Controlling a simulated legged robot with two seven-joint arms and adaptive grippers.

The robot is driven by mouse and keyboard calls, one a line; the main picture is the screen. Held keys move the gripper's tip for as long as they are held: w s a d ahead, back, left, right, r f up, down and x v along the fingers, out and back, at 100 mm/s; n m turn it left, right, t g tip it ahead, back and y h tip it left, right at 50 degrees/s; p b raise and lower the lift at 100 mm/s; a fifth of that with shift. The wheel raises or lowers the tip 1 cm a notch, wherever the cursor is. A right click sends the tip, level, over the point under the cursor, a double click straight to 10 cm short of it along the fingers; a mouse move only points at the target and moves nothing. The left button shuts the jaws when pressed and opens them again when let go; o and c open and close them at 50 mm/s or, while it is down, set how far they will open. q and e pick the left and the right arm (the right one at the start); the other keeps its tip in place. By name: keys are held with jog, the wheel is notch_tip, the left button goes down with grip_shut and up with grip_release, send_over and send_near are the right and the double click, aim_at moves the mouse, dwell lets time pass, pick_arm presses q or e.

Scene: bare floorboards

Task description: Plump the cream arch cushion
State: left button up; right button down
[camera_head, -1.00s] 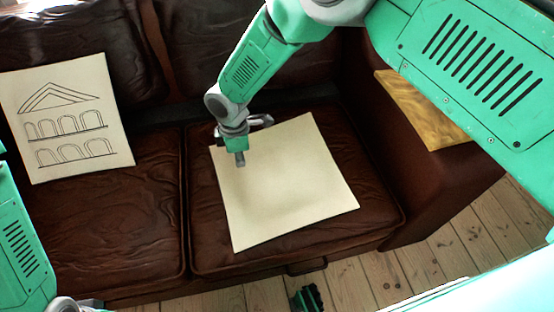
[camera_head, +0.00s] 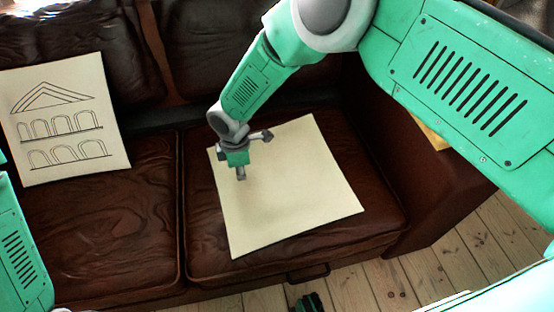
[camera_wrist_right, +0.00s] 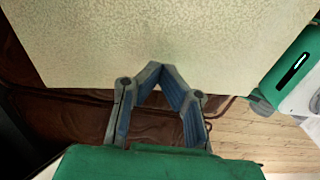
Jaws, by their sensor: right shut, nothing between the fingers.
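A cream cushion with line-drawn arches and a gabled roof (camera_head: 66,130) leans on the sofa's left seat in the head view. A plain cream square cushion (camera_head: 300,190) lies on the right seat, with no drawing visible on its upper face; it also shows in the right wrist view (camera_wrist_right: 210,40). My right gripper (camera_head: 241,176) is shut and empty over the upper left part of the plain cushion. In the right wrist view its fingertips (camera_wrist_right: 160,68) meet in front of the cushion's surface; contact cannot be told. A green and black part at the bottom edge may be my left gripper (camera_head: 309,303).
The brown leather sofa (camera_head: 120,225) has a seam between its seats and an armrest (camera_head: 405,190) at the right. A yellow cushion (camera_head: 430,135) is mostly hidden behind my right arm. Bare floorboards (camera_head: 450,270) show in front.

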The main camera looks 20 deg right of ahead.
jog(key=shift+f+b, duration=1.15)
jog(key=shift+f, duration=0.45)
jog(key=shift+s, duration=0.1)
jog(key=shift+r, duration=0.25)
notch_tip(320, 180, up, 11)
jog(key=p, duration=0.9)
notch_tip(320, 180, up, 6)
jog(key=p, duration=0.5)
send_over(243, 184)
